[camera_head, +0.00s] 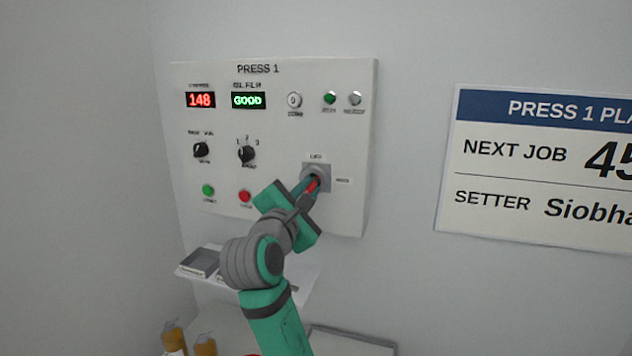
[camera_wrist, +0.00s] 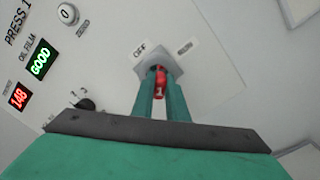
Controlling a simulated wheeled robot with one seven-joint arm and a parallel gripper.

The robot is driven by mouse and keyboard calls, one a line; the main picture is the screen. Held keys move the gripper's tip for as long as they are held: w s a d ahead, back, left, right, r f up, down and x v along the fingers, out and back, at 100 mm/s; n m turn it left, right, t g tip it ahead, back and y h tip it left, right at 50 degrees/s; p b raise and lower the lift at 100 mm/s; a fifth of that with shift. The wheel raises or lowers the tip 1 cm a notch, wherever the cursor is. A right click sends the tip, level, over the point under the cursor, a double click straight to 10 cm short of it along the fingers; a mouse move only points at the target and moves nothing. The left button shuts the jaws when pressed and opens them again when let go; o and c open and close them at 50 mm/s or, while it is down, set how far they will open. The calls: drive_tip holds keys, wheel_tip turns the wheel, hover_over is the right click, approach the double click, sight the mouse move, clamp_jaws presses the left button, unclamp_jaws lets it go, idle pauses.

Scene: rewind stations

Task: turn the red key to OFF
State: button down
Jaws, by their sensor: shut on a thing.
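The red key (camera_head: 313,184) sits in a grey lock plate (camera_head: 324,171) at the lower right of the PRESS 1 panel (camera_head: 225,170). In the wrist view the red key (camera_wrist: 160,84) stands in the grey lock (camera_wrist: 152,60) and bears a white "1". My gripper (camera_head: 311,188) is shut on the key, and its two green fingers (camera_wrist: 160,92) lie on either side of it in the wrist view. An OFF label (camera_wrist: 139,48) is beside the lock, with a second, blurred label (camera_wrist: 184,47) to its right. The key's exact angle is unclear.
The panel carries a red display (camera_head: 200,100) of 148, a green GOOD display (camera_head: 248,100), black knobs (camera_head: 247,154) and buttons. A shelf (camera_head: 305,285) is below. A wall sign (camera_head: 540,165) hangs to the right. Bottles (camera_head: 173,336) stand at lower left.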

drive_tip(key=n, duration=0.3)
drive_tip(key=d+f+n, duration=0.1)
drive_tip(key=n, duration=0.1)
drive_tip(key=shift+w, duration=0.25)
drive_tip(key=n, duration=0.3)
drive_tip(key=shift+d+r+n, duration=0.1)
drive_tip(key=shift+d+n, duration=0.05)
drive_tip(key=shift+n, duration=0.25)
drive_tip(key=c, duration=2.1)
unclamp_jaws()
drive_tip(key=shift+n+g, duration=0.3)
drive_tip(key=shift+n, duration=0.1)
drive_tip(key=o, duration=0.4)
drive_tip(key=shift+a+r, duration=0.1)
drive_tip(key=shift+a, duration=0.2)
